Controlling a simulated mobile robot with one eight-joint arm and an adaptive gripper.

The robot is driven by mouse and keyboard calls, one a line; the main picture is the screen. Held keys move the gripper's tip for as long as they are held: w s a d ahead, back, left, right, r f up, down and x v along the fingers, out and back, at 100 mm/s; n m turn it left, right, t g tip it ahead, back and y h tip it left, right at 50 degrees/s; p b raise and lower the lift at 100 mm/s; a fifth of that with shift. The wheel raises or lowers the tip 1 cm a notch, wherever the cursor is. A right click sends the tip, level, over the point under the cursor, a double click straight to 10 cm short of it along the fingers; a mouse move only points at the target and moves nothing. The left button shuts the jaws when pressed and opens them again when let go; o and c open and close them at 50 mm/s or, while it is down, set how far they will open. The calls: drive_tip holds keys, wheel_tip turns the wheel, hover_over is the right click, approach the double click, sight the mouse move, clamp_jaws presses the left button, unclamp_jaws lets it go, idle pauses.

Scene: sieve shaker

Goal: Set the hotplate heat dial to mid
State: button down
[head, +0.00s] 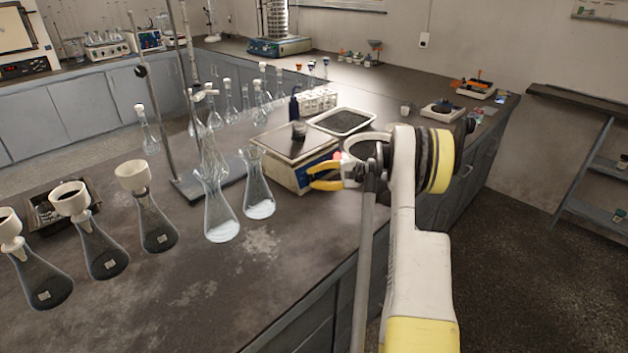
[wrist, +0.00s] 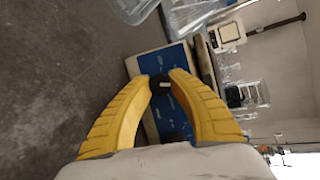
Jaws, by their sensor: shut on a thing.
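The hotplate (head: 290,148) has a flat grey top and a pale body, and stands on the bench in the middle of the head view. Its blue front panel (wrist: 180,115) faces my gripper in the wrist view. A dark dial (wrist: 160,92) with a light mark sits between the fingertips. A second dark knob (wrist: 174,137) lies lower on the panel, partly hidden. My gripper (head: 311,179) is at the hotplate's front; its yellow fingers (wrist: 161,79) are shut on the first dial. The panel's scale is too small to read.
A small dark object (head: 299,131) stands on the hotplate's top. Two flasks (head: 259,195) (head: 221,222) stand just left of it, near a stand. A grey tray (head: 342,122) and a white tube rack (head: 318,99) are behind. The front bench is partly clear.

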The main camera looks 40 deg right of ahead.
drive_tip(key=shift+a+m+t, duration=0.1)
drive_tip(key=shift+m+t, duration=0.3)
drive_tip(key=shift+m, duration=0.4)
drive_tip(key=c, duration=1.2)
unclamp_jaws()
drive_tip(key=shift+w, duration=0.1)
drive_tip(key=shift+o, duration=0.2)
drive_tip(key=v, duration=1.2)
drive_tip(key=shift+f, duration=0.1)
